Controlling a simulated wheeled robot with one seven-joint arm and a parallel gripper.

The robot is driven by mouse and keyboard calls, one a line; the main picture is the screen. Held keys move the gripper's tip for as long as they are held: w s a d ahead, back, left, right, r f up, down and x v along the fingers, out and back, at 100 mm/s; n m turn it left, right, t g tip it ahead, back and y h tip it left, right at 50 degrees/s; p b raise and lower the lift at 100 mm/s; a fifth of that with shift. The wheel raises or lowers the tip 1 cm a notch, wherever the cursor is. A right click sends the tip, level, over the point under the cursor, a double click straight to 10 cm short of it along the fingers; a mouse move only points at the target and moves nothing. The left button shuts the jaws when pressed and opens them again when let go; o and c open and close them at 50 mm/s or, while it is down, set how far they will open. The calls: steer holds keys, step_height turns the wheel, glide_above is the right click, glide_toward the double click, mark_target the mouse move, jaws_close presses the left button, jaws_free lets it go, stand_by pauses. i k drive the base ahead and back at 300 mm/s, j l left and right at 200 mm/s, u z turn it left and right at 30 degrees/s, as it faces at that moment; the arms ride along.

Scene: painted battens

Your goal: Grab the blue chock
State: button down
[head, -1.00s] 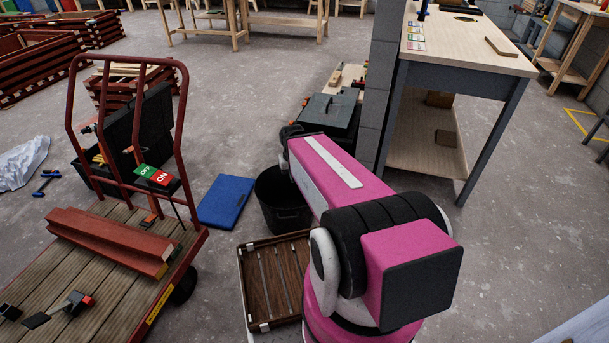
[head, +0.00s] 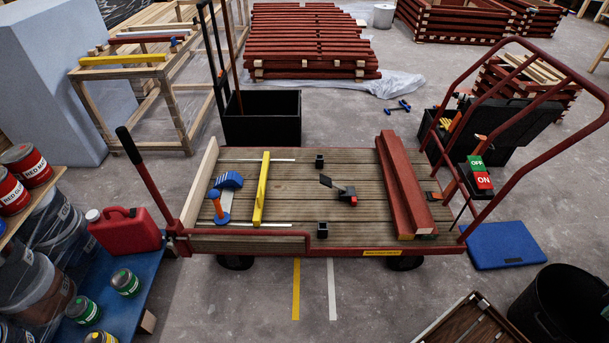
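A blue chock-like block (head: 229,181) with a curved top lies at the left end of the wooden deck of the red cart (head: 300,175). It is the likeliest blue chock. A blue tool with an orange knob (head: 218,208) stands just in front of it, and I cannot tell whether they touch. A yellow batten (head: 262,188) lies to the right of both across the deck. My gripper and arm are out of view.
A black and red tool (head: 342,191), two small black blocks and red beams (head: 403,185) also lie on the deck. A red push lever (head: 145,180) rises at its left end. Paint cans and a red jerrycan (head: 125,230) stand at left.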

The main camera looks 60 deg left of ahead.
mark_target(231, 180)
steer(key=u, duration=3.1)
steer(key=i+j+u, duration=0.2)
steer(key=i+j, duration=0.3)
steer(key=i+j+u, duration=0.2)
steer(key=i+j, duration=0.2)
steer(key=i, duration=0.25)
